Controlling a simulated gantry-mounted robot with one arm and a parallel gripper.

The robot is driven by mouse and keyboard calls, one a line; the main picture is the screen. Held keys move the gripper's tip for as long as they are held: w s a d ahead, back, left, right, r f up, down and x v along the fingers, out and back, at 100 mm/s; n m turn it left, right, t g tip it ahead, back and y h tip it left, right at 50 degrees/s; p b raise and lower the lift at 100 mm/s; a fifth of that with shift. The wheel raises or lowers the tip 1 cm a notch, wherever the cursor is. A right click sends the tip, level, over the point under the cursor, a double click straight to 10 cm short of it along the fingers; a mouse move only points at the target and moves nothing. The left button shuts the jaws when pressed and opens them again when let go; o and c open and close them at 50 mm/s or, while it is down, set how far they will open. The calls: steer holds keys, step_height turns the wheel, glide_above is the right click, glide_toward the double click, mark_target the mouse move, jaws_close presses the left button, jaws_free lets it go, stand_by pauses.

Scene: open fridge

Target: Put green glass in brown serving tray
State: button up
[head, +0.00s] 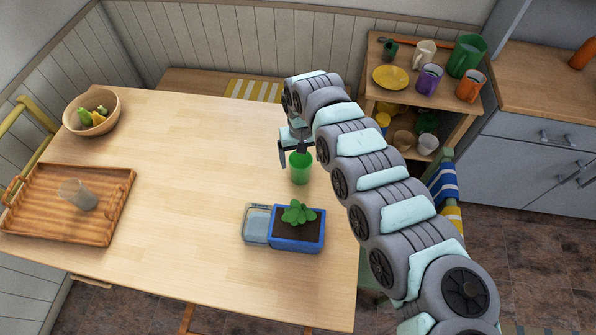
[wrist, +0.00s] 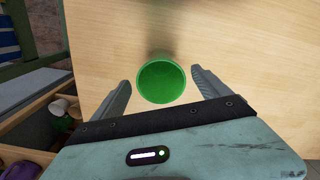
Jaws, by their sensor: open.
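The green glass (head: 300,169) stands upright on the wooden table, near its right edge. In the wrist view the green glass (wrist: 162,80) shows from above, with its round opening facing me. My gripper (head: 292,156) is at the glass; in the wrist view its two fingers (wrist: 161,88) are open, one on each side of the glass, with gaps between. The brown serving tray (head: 104,217) lies at the table's far left end. A clear glass (head: 77,195) lies tilted in it.
A blue planter (head: 298,243) with a green plant stands just in front of the green glass, beside a clear container (head: 257,225). A fruit bowl (head: 92,112) sits at the back left. The middle of the table (head: 190,180) is clear. A shelf with cups (head: 425,80) stands at the right.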

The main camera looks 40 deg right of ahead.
step_height(320, 180, down, 7)
steer(key=shift+w+f+b, duration=0.1)
steer(key=shift+f+b, duration=0.05)
steer(key=shift+b, duration=0.7)
steer(key=shift+c, duration=0.2)
steer(key=c, duration=1.9)
